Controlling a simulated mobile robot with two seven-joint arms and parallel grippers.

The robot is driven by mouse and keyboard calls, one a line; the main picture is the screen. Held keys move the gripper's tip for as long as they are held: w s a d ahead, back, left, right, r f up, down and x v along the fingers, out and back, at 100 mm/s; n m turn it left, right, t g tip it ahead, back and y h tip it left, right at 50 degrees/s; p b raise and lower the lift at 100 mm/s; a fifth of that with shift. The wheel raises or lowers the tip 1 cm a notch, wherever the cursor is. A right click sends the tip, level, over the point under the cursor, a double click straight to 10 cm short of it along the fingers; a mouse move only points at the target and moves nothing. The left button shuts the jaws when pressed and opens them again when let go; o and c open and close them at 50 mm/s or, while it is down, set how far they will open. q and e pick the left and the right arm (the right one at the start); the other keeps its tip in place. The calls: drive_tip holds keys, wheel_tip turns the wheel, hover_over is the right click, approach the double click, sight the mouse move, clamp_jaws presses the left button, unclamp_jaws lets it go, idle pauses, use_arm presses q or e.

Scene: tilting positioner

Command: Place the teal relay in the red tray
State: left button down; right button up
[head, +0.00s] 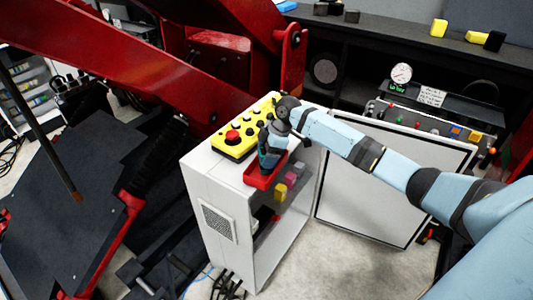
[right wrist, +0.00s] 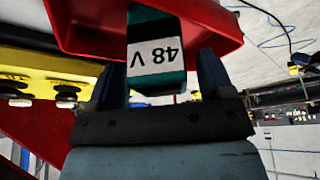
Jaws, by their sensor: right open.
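The teal relay (right wrist: 157,45) carries a white label reading 48 V, upside down in the right wrist view. It stands between the two fingers of my right gripper (right wrist: 160,80), which are apart, with a gap showing at the right finger. The red tray (right wrist: 213,25) has its walls around the relay in that view; the relay's contact with the tray floor is hidden. In the head view, the red tray (head: 254,181) sits on top of the white cabinet, and my right gripper (head: 268,160) is over it, mostly hiding the relay. My left gripper is not in view.
A yellow control panel (head: 230,150) with a red button (head: 232,136) lies beside the tray. Pink (head: 290,180) and yellow (head: 280,193) blocks sit at the cabinet's open side. The white door (head: 370,195) stands open at right. Red machine arms (head: 130,55) rise behind.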

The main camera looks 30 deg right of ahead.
drive_tip(key=b+v, duration=0.1)
drive_tip(key=v, duration=1.1)
